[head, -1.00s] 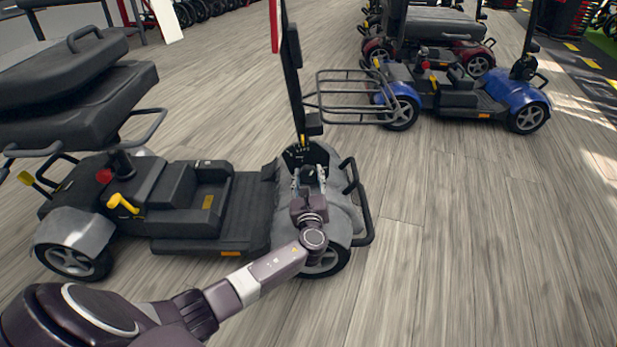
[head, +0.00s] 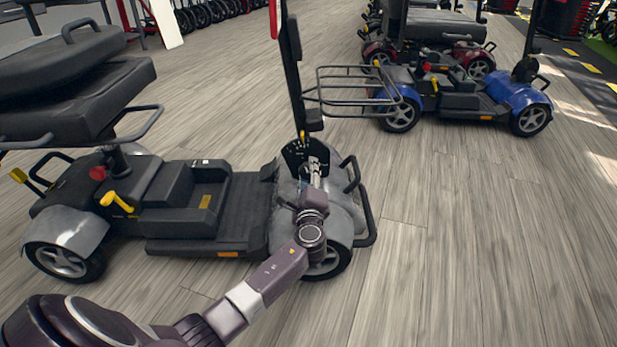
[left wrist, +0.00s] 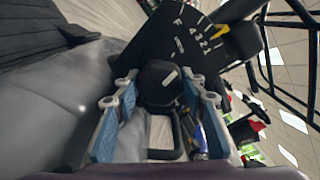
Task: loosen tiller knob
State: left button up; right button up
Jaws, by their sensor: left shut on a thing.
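The grey scooter (head: 205,205) stands at the left, with its black tiller (head: 293,75) upright. A black, marked plate with a yellow pointer sits at the tiller's foot; the plate (left wrist: 190,40) also shows in the left wrist view. The black tiller knob (left wrist: 158,82), with a pale mark on its face, lies between the fingers of my left gripper (left wrist: 158,95). The left gripper (head: 316,172) is shut on the knob, beside the plate and over the grey front cover. In the head view the gripper hides the knob. My right gripper is not in view.
A blue scooter (head: 515,95) with a black wire basket (head: 358,92) stands at the back right, with a dark red one behind it. The scooter's black front bumper (head: 370,215) is close to my left gripper. Wooden floor (head: 480,230) is clear at the right.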

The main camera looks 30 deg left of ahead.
pick_arm(q)
jog(key=shift+f+n+b, duration=0.15)
jog(key=shift+n+b, duration=0.3)
jog(key=shift+n, duration=0.55)
jog(key=o, duration=1.2)
jog(key=v, duration=0.7)
jog(key=shift+s+d, duration=0.2)
jog(key=shift+d, duration=0.1)
